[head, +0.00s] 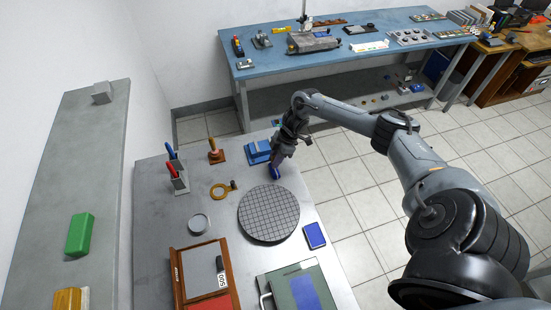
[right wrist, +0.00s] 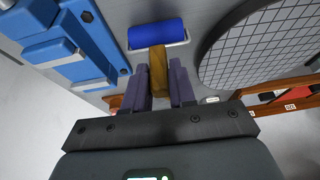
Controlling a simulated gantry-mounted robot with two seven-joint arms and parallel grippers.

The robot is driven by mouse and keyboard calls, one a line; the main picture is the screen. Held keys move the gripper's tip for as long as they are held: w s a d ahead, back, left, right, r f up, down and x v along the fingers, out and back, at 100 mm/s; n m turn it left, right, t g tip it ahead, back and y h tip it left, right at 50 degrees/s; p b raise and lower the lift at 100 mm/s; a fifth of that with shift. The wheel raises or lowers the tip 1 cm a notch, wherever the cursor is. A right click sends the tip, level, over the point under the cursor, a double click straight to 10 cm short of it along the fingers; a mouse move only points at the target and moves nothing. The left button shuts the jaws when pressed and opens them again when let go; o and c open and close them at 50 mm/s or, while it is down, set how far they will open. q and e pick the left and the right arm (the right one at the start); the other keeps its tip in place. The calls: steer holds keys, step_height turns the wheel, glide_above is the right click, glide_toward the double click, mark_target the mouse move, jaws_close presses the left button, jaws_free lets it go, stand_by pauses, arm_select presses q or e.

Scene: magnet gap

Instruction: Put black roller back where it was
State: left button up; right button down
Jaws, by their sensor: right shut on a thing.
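A roller with a blue drum (right wrist: 156,34) and a wooden handle (right wrist: 158,72) is in my right gripper (right wrist: 160,84). The two fingers are shut on the handle, one on each side. In the head view the blue drum (head: 276,173) shows just below my right gripper (head: 279,160), near the bench's right edge. I cannot tell whether the drum touches the bench. I see no roller that is clearly black. My left gripper is not in view.
A blue block-like fixture (head: 257,152) stands close beside the roller; it also shows in the right wrist view (right wrist: 75,45). A round gridded plate (head: 269,213) lies nearer.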

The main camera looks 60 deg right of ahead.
steer(key=c, duration=0.9)
jaws_free()
steer(key=shift+f, duration=0.1)
